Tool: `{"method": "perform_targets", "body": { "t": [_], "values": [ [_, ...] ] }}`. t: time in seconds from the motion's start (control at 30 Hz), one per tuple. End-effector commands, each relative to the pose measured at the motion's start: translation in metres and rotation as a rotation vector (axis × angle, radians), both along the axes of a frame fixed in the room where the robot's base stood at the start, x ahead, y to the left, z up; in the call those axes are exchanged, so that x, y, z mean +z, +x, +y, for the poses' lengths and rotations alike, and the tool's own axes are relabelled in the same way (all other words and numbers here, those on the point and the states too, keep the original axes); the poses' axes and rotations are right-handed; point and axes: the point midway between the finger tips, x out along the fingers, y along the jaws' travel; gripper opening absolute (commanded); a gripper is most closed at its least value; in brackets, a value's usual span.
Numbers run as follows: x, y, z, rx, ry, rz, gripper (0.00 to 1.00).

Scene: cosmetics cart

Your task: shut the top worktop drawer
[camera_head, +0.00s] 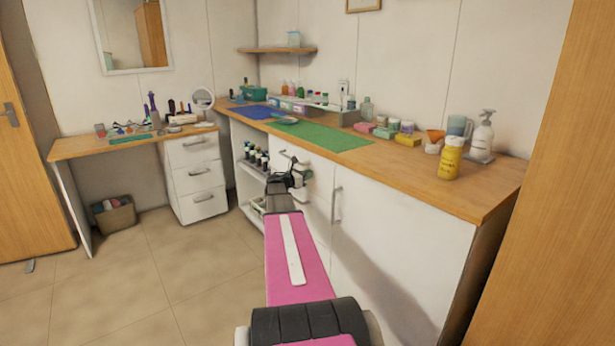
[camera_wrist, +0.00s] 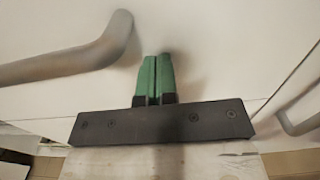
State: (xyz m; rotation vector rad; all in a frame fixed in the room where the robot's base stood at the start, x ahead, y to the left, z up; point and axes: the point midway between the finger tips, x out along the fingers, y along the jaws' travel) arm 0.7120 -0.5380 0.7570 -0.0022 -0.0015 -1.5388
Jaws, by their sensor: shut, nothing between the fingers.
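The top worktop drawer has a white front (camera_wrist: 215,50) that fills most of the wrist view, with a grey bar handle (camera_wrist: 70,60) at upper left. In the head view its handle (camera_head: 293,157) shows just under the worktop, partly behind my arm. My gripper (camera_wrist: 157,62) has green fingers shut together with nothing between them. The fingertips point at the white front, to the right of the handle and apart from it. I cannot tell whether they touch the front. In the head view my arm hides part of the drawer, and how far it stands out is unclear.
A second handle (camera_wrist: 300,122) shows at right in the wrist view. In the head view, a cabinet door handle (camera_head: 336,202) is right of my arm. Open shelves with bottles (camera_head: 257,158) are on the left. The worktop (camera_head: 400,165) carries several bottles and jars. The tiled floor (camera_head: 200,262) at left is clear.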

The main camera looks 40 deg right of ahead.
Motion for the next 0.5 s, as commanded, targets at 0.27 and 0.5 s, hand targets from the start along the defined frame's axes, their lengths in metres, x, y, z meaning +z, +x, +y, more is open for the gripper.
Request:
{"method": "perform_targets", "body": {
  "t": [0.27, 0.5],
  "values": [
    [0.0, -0.007, 0.055, 0.008, 0.002, 0.0, 0.0],
    [-0.001, -0.009, 0.102, 0.007, 0.004, 0.0, 0.0]
  ]
}}
